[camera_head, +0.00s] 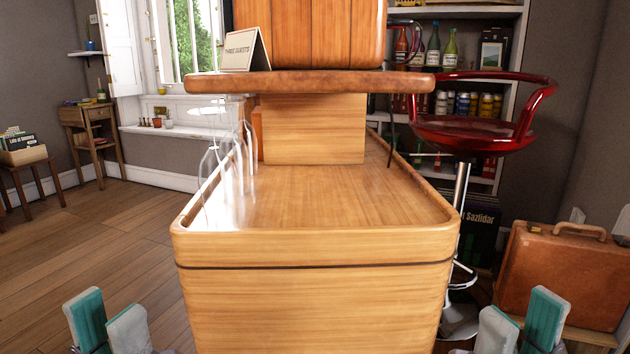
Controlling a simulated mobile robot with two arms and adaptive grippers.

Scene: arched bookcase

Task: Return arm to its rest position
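My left gripper (108,325) shows at the bottom left corner. Its two teal and white fingers stand apart with nothing between them. My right gripper (521,326) shows at the bottom right. Its fingers are also apart and empty. Both grippers are low in the picture, one on each side of the wooden counter (315,290), and neither appears to touch it. The arms behind the grippers are below the picture.
A "three guests" sign (246,49) stands on the upper shelf (310,82). A red stool (475,130) and brown suitcase (562,272) are at right. The floor (90,245) at left is clear.

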